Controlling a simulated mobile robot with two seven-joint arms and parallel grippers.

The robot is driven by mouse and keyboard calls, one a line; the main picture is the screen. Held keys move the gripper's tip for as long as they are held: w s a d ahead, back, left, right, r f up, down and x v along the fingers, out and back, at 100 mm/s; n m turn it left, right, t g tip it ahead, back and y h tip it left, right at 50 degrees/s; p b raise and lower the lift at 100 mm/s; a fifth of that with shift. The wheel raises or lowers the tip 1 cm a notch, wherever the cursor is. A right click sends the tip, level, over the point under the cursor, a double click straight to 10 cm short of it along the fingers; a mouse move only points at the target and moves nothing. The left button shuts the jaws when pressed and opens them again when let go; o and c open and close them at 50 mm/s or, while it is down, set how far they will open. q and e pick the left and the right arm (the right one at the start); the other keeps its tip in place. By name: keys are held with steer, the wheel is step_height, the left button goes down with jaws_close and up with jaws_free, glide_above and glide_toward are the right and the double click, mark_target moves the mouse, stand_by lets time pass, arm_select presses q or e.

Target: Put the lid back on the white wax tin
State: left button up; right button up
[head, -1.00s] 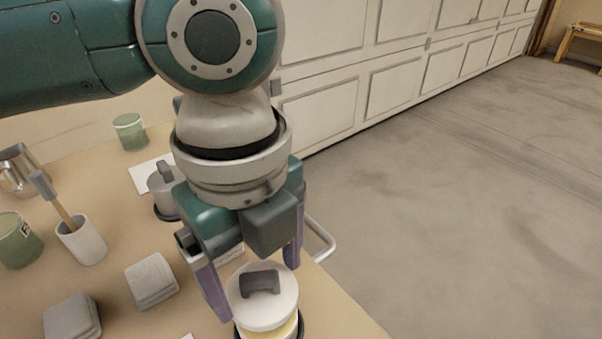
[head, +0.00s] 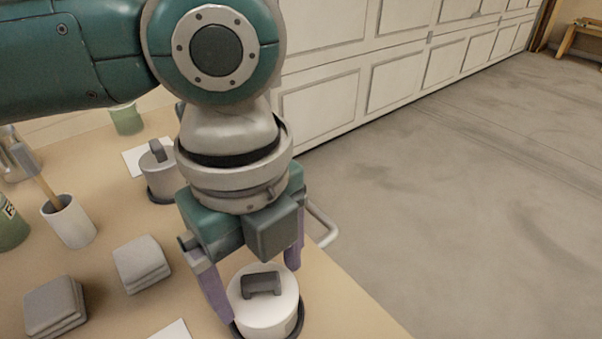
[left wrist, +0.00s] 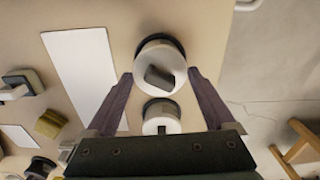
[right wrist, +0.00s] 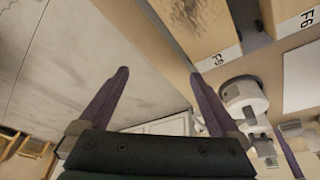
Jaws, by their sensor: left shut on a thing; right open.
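The white wax tin (head: 266,325) stands in a dark ring near the bench's right edge. Its white lid (head: 258,287), with a dark grey handle, sits over it, and no yellow wax shows between them. My left gripper (head: 255,285) points down with its fingers on either side of the lid and is shut on it. In the left wrist view the lid (left wrist: 168,58) shows between the fingertips. My right gripper (right wrist: 160,75) is open with nothing between its fingers; it is out of the head view.
A grey lidded tin (head: 160,180) stands behind on the left, beside a white card (head: 132,160). Stacked grey pads (head: 142,263), a white cup with a brush (head: 70,222) and a green jar (head: 127,118) are on the bench. A rail (head: 322,225) runs along the right edge.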

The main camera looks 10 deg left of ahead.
arm_select(q)
steer(key=shift+p, duration=0.8)
arm_select(e)
steer(key=shift+r, duration=0.8)
arm_select(q)
steer(key=shift+f+p, duration=0.15)
steer(key=shift+p, duration=0.15)
arm_select(e)
steer(key=shift+r, duration=0.3)
stand_by(0.3)
arm_select(q)
steer(key=shift+p, duration=0.35)
arm_select(e)
steer(key=shift+r, duration=0.35)
stand_by(0.4)
arm_select(q)
steer(key=o, duration=1)
arm_select(e)
steer(key=shift+r, duration=0.15)
arm_select(q)
step_height(320, 180, up, 7)
steer(key=p, duration=0.8)
arm_select(e)
step_height(320, 180, up, 8)
